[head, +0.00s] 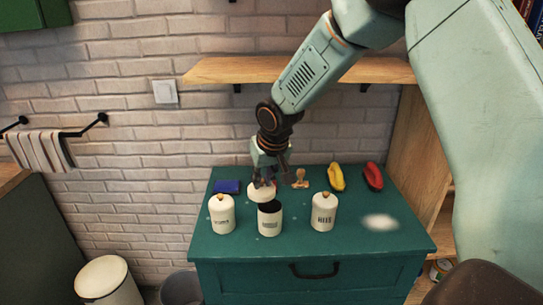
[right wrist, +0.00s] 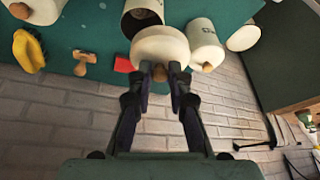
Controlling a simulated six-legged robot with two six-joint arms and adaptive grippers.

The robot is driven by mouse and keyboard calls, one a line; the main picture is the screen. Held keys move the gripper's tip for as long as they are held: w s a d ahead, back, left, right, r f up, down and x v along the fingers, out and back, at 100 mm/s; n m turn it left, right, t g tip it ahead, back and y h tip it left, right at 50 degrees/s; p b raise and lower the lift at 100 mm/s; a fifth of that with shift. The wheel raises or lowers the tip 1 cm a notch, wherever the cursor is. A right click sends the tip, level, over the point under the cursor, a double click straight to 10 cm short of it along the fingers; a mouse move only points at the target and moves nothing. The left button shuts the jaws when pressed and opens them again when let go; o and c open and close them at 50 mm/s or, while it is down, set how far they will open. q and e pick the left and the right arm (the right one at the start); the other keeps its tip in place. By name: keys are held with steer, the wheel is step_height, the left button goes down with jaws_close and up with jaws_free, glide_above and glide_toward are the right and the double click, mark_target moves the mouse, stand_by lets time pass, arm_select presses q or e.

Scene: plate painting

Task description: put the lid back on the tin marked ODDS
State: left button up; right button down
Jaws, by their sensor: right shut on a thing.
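My right gripper (head: 264,183) is shut on the knob of a cream lid (head: 262,194). In the right wrist view, the fingers (right wrist: 160,72) hold the lid (right wrist: 160,46) by its round wooden knob. The lid is just behind and above the mouth of an open cream tin (head: 270,223), apart from its rim as far as I can tell. The tin's dark inside shows in the right wrist view (right wrist: 141,12). The lettering on this tin is too small to read surely. My left gripper is in neither view.
Lidded cream tins stand left (head: 221,216) and right (head: 322,214) of the open tin on the green cabinet (head: 350,246). Behind lie a blue block (head: 227,187), a wooden stamp (head: 300,180), and yellow (head: 337,177) and red (head: 373,176) things. A wooden shelf (head: 220,72) hangs above.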

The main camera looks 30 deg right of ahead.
mark_target(272, 186)
steer(key=d, duration=0.2)
steer(key=p, duration=0.1)
steer(key=shift+w+d, duration=0.25)
steer(key=shift+d, duration=0.15)
steer(key=shift+w+d+f, duration=0.1)
steer(key=shift+w+f, duration=0.05)
steer(key=shift+a+f, duration=0.15)
steer(key=shift+a, duration=0.15)
steer(key=shift+f, duration=0.15)
steer(key=shift+s+d+f+b, duration=0.25)
steer(key=shift+s+f+b, duration=0.05)
steer(key=shift+f+b, duration=0.35)
steer(key=shift+b+x, duration=0.7)
steer(key=shift+x, duration=0.15)
steer(key=shift+a+f+b, duration=0.25)
steer(key=shift+f+b, duration=0.55)
steer(key=shift+f, duration=0.15)
steer(key=shift+s+f, duration=0.15)
steer(key=shift+f, duration=0.05)
steer(key=shift+d+f+b, duration=0.2)
steer(key=shift+f+b, duration=0.1)
steer(key=shift+b, duration=0.05)
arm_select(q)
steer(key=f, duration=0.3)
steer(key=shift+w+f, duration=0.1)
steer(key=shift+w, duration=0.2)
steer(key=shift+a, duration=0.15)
arm_select(e)
steer(key=shift+a, duration=0.15)
